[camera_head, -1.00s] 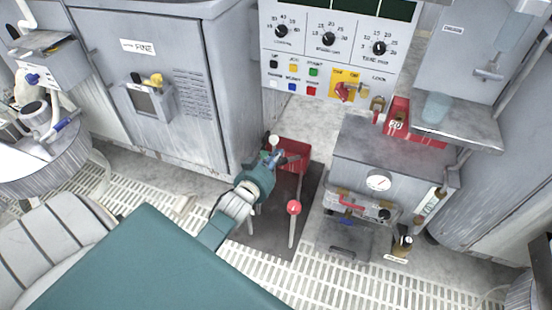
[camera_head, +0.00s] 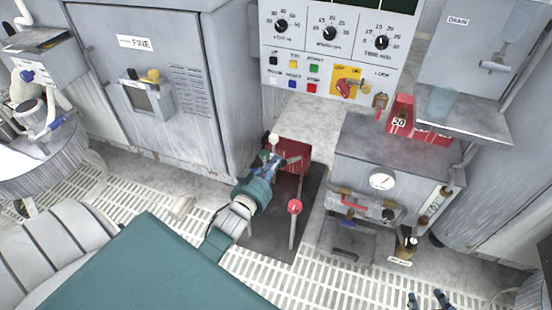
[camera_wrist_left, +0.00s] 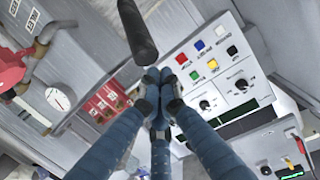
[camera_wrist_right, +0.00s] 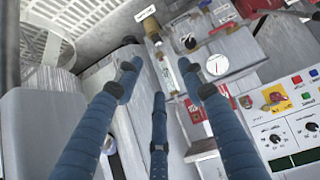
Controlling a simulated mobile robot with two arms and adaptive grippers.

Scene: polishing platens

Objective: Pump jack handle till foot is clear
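The red jack (camera_head: 293,151) sits on a dark floor plate in the head view, between the cabinet and the grey unit. A lever with a red ball (camera_head: 295,207) stands in front of it, and a pale knob (camera_head: 273,138) shows at its left. My left gripper (camera_head: 271,163) is at the jack's left side. In the left wrist view its fingers (camera_wrist_left: 157,78) are drawn together, with nothing visible between them. A black rod end (camera_wrist_left: 138,32), possibly the jack handle's grip, lies close to the fingertips; contact is unclear. My right gripper (camera_wrist_right: 155,85) is open and empty. The foot is not distinguishable.
A control panel (camera_head: 335,62) stands behind the jack. The grey unit with a gauge (camera_head: 400,150) is at its right, the FINE cabinet (camera_head: 150,90) at its left. Red weights (camera_head: 399,121) lie near the drain shelf. Slotted white floor (camera_head: 290,285) is open in front.

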